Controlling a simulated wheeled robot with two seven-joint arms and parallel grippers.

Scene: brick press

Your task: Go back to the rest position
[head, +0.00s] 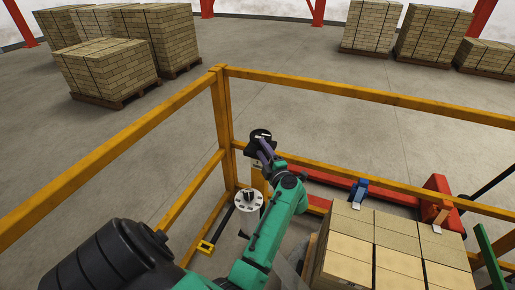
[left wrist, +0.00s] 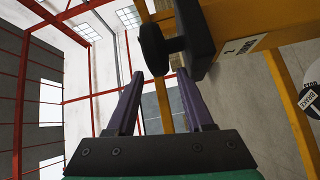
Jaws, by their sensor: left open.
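My left gripper (head: 264,149) is at the end of the green arm, near the corner of the yellow railing. It is beside a black control box (head: 261,134) on a yellow post. In the left wrist view the two purple fingers (left wrist: 160,76) are apart with nothing between them. A black mushroom-shaped knob (left wrist: 154,50) on the black box (left wrist: 195,30) is just beyond the fingertips. I cannot tell whether any finger touches it. My right gripper is not in view.
The yellow railing (head: 300,88) encloses this area. A stack of tan bricks (head: 346,258) stands at the lower right, near a red beam (head: 325,180). A pale disc with holes (head: 248,200) is below the gripper. Strapped brick pallets (head: 106,70) stand beyond the railing.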

